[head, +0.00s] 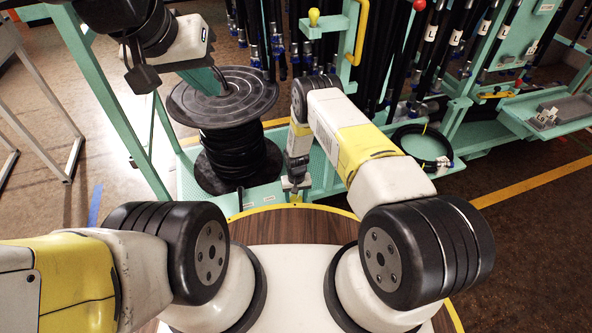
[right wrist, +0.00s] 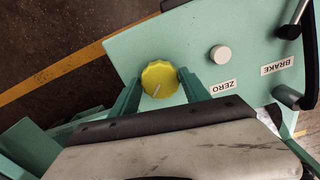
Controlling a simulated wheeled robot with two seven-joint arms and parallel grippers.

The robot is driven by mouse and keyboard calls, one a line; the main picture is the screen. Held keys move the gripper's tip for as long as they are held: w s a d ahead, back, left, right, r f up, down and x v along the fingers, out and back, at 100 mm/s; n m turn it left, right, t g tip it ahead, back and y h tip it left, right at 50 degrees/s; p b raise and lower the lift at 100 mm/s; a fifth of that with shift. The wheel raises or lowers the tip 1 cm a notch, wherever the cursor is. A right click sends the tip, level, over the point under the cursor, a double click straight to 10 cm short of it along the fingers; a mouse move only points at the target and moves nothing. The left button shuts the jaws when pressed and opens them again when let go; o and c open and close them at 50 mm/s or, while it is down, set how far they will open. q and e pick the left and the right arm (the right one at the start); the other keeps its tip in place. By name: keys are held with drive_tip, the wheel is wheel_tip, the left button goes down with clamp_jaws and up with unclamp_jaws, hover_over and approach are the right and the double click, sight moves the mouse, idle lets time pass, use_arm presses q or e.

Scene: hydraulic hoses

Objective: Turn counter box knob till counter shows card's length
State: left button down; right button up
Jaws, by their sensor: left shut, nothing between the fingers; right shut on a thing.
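In the right wrist view a round yellow knob (right wrist: 160,79) with a pale pointer line sits on the teal counter box panel (right wrist: 185,38). My right gripper (right wrist: 161,88) has one finger on each side of the knob and is shut on it. In the head view my right gripper (head: 296,188) points down beyond the front of my base. My left gripper (head: 218,80) is shut and empty, above the hose reel at the upper left. The counter's digits and the card's text cannot be read in either view.
A white button (right wrist: 220,55) with a ZERO label and a black lever (right wrist: 290,30) by a BRAKE label share the panel. A black hose reel (head: 225,97) stands below my left gripper. Hanging hoses, a coiled hose (head: 422,145) and a teal rack (head: 470,118) are behind.

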sight(296, 200)
drive_tip(key=shift+w+n, duration=0.1)
drive_tip(key=shift+n, duration=3)
idle(3.7)
drive_tip(key=o, duration=1.3)
drive_tip(key=shift+o, duration=0.2)
drive_tip(key=shift+r, duration=3.9)
